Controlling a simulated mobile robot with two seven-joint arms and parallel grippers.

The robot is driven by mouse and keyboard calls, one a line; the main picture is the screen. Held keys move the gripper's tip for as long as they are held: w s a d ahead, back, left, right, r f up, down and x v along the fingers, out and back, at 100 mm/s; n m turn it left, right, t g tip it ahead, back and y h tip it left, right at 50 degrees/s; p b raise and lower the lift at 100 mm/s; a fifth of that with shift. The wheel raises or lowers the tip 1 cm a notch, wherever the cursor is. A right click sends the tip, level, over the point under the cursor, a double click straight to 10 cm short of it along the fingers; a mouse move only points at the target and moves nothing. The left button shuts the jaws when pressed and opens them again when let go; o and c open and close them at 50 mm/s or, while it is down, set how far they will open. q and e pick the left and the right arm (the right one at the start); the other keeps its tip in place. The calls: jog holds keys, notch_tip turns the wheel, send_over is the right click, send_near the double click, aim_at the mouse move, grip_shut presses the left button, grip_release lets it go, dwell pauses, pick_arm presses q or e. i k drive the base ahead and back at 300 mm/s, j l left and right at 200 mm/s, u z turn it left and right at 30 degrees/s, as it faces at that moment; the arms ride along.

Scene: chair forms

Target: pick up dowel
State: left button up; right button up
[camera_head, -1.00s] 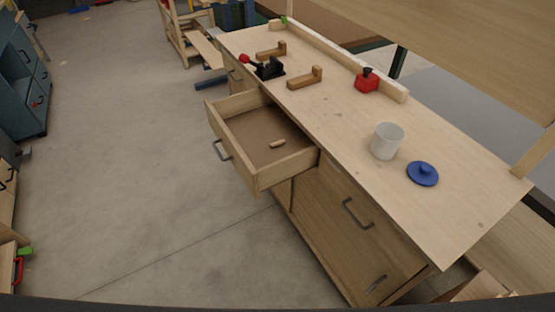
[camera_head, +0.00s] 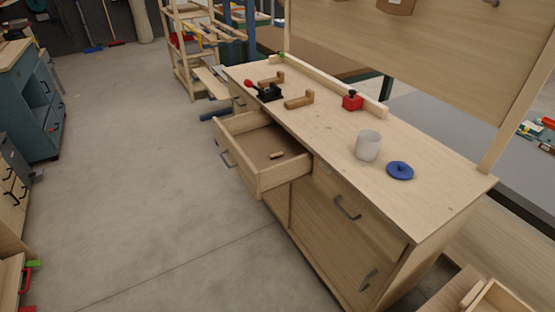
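A small light wooden dowel (camera_head: 277,155) lies on the brown floor of the open drawer (camera_head: 262,179), near the drawer's right side. The drawer is pulled out to the left from the wooden workbench (camera_head: 437,205). Neither of my grippers shows in the head view.
On the bench top are a white cup (camera_head: 368,145), a blue lid (camera_head: 400,170), a red bottle-like object (camera_head: 352,100), a black tool with a red knob (camera_head: 268,92) and wooden L-shaped pieces (camera_head: 299,101). The concrete floor (camera_head: 150,190) left of the bench is clear.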

aim_at(279, 154)
jog(key=z, duration=2.45)
jog(key=k+j, duration=0.1)
jog(key=j, duration=0.45)
jog(key=k+j, duration=0.1)
jog(key=j, duration=0.5)
jog(key=k+j, duration=0.1)
jog(key=j, duration=1.05)
jog(key=k+j, duration=0.15)
jog(key=j, duration=0.4)
jog(key=k+j, duration=0.1)
jog(key=j, duration=0.5)
jog(key=k+j+z, duration=0.1)
jog(key=j, duration=0.45)
jog(key=k+l, duration=0.15)
jog(key=k, duration=0.15)
jog(key=z, duration=0.05)
